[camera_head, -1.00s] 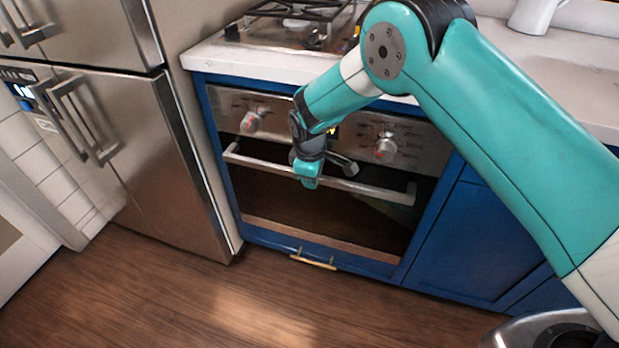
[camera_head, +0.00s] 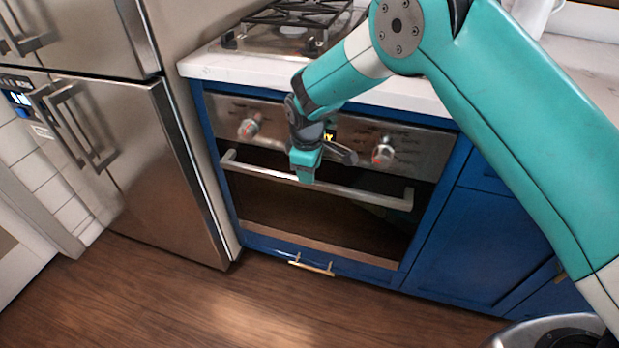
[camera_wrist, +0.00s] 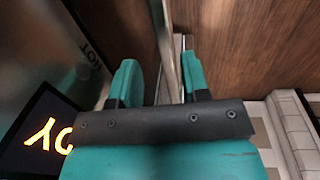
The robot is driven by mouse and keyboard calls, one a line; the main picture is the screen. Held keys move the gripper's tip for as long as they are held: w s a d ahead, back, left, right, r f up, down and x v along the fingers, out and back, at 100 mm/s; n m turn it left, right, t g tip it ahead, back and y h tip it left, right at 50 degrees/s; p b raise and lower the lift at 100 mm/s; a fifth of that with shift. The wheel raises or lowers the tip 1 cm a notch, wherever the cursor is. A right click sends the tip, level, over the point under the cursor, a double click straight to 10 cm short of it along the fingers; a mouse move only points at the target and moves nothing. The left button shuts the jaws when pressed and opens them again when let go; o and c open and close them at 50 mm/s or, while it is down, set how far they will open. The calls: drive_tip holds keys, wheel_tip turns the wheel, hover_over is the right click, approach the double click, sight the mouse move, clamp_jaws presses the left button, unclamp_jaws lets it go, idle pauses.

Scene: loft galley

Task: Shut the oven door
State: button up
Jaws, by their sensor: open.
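The oven (camera_head: 235,105) is set in the blue cabinet. Its dark glass door (camera_head: 310,220) looks upright and close to the oven's front; I cannot tell whether a small gap is left. The silver handle bar (camera_head: 365,193) runs across the door's top. My gripper (camera_head: 306,170) is at the left-middle part of the bar, hiding some of it. In the wrist view the two teal fingers (camera_wrist: 160,82) are apart, and the bar (camera_wrist: 166,45) shows between them. Contact with the bar cannot be told.
The control panel with knobs (camera_head: 383,152) sits just above the handle. A steel fridge (camera_head: 150,170) stands close on the left. The counter with a gas hob (camera_head: 290,30) is above. Wooden floor (camera_head: 190,300) lies clear in front. A steel bin-like thing (camera_head: 540,330) is at lower right.

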wheel_tip(320, 180, up, 12)
drive_tip(key=s, duration=0.1)
drive_tip(key=shift+s+a+r+p, duration=0.2)
drive_tip(key=shift+a+r+p, duration=0.05)
drive_tip(key=shift+p, duration=0.05)
drive_tip(key=s+d+r+m+y, duration=0.1)
drive_tip(key=s+d+r, duration=0.25)
drive_tip(key=s, duration=0.25)
drive_tip(key=s+d+r+m+g+y, duration=0.1)
drive_tip(key=s+d+r+m, duration=0.15)
drive_tip(key=s+r, duration=0.35)
drive_tip(key=s+d+r+m+y, duration=0.1)
drive_tip(key=s+d+r, duration=0.2)
drive_tip(key=s, duration=0.4)
drive_tip(key=s+d+m+y, duration=0.2)
drive_tip(key=s, duration=1)
wheel_tip(320, 180, up, 13)
drive_tip(key=p, duration=1.2)
drive_tip(key=shift+s+d+r+p, duration=0.15)
drive_tip(key=shift+d+r+p, duration=0.05)
drive_tip(key=shift+p, duration=0.1)
